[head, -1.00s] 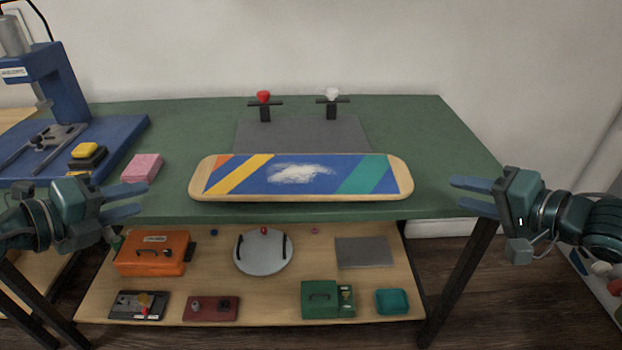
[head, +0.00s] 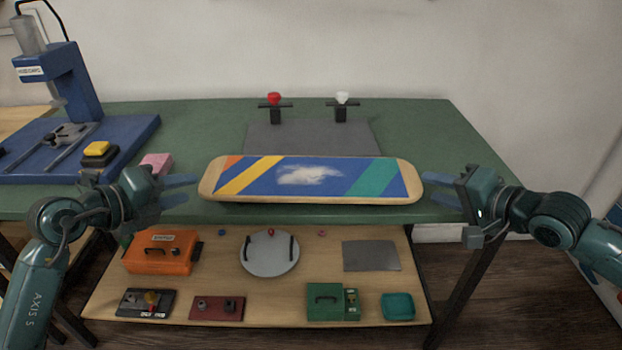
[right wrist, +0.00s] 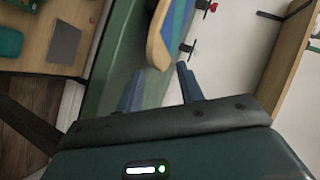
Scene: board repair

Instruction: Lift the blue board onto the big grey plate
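The blue board (head: 315,178) has wooden rounded ends, orange, yellow and green stripes, and a white patch. It lies along the front of the green table, in front of the big grey plate (head: 313,137), which it partly hides. My left gripper (head: 194,188) is open and empty, just off the board's left end. My right gripper (head: 428,188) is open at the board's right end. In the right wrist view the board's rounded end (right wrist: 158,52) shows just ahead of the gap between the fingers (right wrist: 160,80); whether they touch it I cannot tell.
A red-knobbed clamp (head: 274,103) and a white-knobbed clamp (head: 341,103) stand at the plate's back edge. A blue press (head: 60,90), a yellow-topped block (head: 97,150) and a pink block (head: 157,162) are at left. The lower shelf (head: 215,282) holds several boxes and a round plate.

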